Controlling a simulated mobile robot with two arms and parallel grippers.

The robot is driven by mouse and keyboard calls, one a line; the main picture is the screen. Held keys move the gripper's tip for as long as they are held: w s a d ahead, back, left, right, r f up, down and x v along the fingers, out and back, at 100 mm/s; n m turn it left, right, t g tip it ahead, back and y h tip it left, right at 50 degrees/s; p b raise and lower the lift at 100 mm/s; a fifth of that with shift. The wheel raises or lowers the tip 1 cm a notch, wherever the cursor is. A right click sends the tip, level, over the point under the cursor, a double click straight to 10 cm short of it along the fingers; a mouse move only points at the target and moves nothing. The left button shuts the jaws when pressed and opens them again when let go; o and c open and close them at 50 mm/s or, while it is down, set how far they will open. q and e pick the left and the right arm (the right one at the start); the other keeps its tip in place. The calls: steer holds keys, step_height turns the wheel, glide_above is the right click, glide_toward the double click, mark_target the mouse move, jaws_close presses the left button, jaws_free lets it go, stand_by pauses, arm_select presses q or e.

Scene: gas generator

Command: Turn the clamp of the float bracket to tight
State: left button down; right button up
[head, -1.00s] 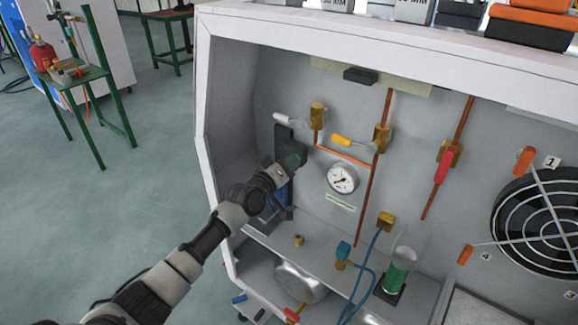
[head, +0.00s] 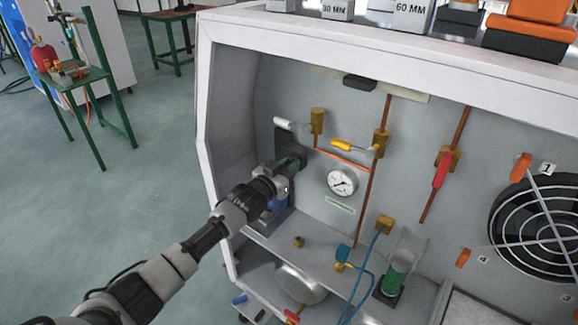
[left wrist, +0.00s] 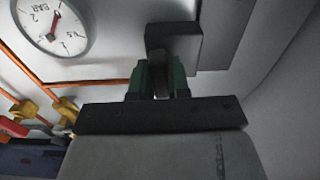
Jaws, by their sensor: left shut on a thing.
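The float bracket (head: 288,141) is a dark upright plate on the left of the panel's back wall, partly hidden behind my left gripper. Its clamp (left wrist: 174,45) appears as a dark grey block in the left wrist view. My left gripper (head: 290,165) reaches in from the lower left. Its green fingertips (left wrist: 158,82) are shut on the clamp, with the block between and beyond them. The clamp's exact angle is hard to tell. My right gripper is in neither view.
A pressure gauge (head: 342,181) is just right of the gripper. A white-handled valve (head: 293,124) and a yellow-handled valve (head: 352,146) sit above it. A blue part (head: 278,214) stands below the gripper. The cabinet's left wall (head: 229,140) is close.

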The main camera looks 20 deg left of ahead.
arm_select(q)
steer(key=shift+f+m, duration=0.1)
steer(key=shift+m, duration=0.2)
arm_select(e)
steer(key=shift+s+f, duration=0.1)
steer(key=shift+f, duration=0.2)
arm_select(q)
steer(key=c, duration=1.1)
jaws_free()
steer(key=p+v, duration=0.2)
steer(key=v, duration=0.8)
steer(key=shift+s+a, duration=0.15)
steer(key=shift+s, duration=0.25)
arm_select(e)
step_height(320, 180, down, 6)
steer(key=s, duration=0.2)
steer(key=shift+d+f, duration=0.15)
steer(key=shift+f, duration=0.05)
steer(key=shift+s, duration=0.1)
